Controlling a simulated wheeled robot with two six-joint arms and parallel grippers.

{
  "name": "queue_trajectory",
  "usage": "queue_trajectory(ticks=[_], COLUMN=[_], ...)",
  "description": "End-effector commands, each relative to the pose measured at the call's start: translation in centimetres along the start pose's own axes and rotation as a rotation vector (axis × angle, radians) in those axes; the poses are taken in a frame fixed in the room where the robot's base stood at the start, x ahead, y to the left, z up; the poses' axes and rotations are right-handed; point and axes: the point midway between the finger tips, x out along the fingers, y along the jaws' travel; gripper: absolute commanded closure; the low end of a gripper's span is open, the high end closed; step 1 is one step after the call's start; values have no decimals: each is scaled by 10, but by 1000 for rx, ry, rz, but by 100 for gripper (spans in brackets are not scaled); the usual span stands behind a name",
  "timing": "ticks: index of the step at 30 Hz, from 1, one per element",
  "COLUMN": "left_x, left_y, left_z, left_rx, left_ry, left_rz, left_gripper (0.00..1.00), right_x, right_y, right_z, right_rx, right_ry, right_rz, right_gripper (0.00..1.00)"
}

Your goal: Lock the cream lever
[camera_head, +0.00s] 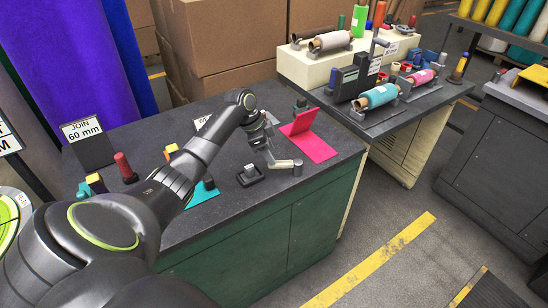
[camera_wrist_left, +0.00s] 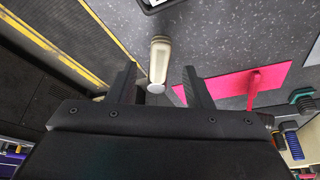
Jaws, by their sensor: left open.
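The cream lever (camera_head: 283,164) is a short pale bar near the front edge of the dark bench, with a grey round end at its right. My left gripper (camera_head: 265,150) is just above and behind it in the head view, pointing down. In the left wrist view the lever (camera_wrist_left: 158,60) appears as a cream rod between the two spread fingers of my left gripper (camera_wrist_left: 162,84), with clear gaps on both sides. The lever's base is partly hidden, and I cannot tell the height of the fingers over it. My right gripper is not in view.
A bright pink folded sheet (camera_head: 308,143) lies right of the gripper. A small black tray with a grey block (camera_head: 250,175) sits left of the lever. The bench's front edge is close. A dark sign reading JOIN 60 mm (camera_head: 92,148) stands at the far left.

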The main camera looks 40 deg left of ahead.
Motion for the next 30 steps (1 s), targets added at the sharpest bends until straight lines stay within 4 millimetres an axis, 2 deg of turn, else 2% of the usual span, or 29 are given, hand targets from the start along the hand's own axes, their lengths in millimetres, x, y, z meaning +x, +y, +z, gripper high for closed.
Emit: queue_trajectory(ticks=[3,7,18,28,30], left_x=[20,32,38,38,38], left_y=[1,0,0,0,0], left_z=[-1,0,0,0,0], left_rx=[-2,0,1,1,1], left_ry=[0,0,-1,-1,-1], left_rz=[4,2,-1,0,0], left_gripper=[55,55,55,96,100], right_x=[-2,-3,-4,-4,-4], right_y=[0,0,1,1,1], right_z=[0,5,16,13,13], right_rx=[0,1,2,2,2], right_ry=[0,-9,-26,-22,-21], right_rz=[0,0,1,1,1], right_gripper=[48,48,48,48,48])
